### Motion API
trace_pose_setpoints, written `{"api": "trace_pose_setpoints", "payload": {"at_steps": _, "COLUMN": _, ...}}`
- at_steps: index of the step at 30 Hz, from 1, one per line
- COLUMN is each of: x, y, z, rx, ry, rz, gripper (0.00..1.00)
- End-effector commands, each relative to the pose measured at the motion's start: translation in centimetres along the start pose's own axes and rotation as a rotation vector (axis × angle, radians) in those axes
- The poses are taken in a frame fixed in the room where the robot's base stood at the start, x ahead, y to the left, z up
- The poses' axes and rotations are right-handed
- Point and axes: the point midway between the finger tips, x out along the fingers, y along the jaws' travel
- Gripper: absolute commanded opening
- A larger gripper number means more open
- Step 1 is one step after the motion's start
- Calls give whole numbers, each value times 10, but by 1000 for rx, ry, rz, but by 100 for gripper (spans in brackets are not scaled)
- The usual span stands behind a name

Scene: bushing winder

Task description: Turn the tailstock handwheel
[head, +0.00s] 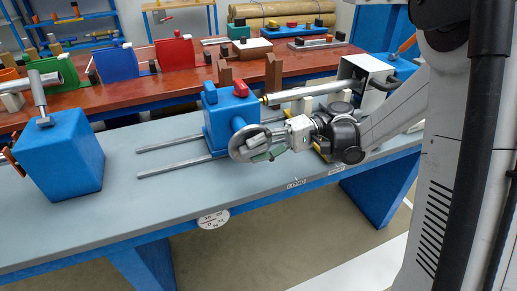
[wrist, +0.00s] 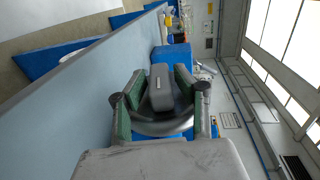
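The tailstock is a blue block (head: 222,128) with a red and a blue knob on top, standing on two rails. Its round metal handwheel (head: 240,150) faces my arm, and a grey bar crosses the wheel's face. My gripper (head: 266,146) is at the wheel's front. In the wrist view, my gripper (wrist: 160,88) has its green-padded fingers apart, one on each side of the grey bar (wrist: 160,90). Narrow gaps seem to show beside the bar; firm contact cannot be made out. The wheel's rim (wrist: 150,127) shows below the bar, partly hidden by the gripper.
A metal shaft (head: 300,94) runs behind my gripper toward a white bracket (head: 366,69). A blue headstock block (head: 60,158) stands at left on the grey bench (head: 130,215). A red table (head: 130,95) with parts is behind. The bench front is clear.

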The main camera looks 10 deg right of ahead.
Motion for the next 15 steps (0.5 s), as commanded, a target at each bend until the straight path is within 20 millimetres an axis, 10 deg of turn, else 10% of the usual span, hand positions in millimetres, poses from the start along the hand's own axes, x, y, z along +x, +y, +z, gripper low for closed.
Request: {"api": "trace_pose_setpoints", "payload": {"at_steps": 15, "x": -2, "y": -14, "z": 0, "rx": 0, "ry": 0, "rz": 1, "gripper": 40}}
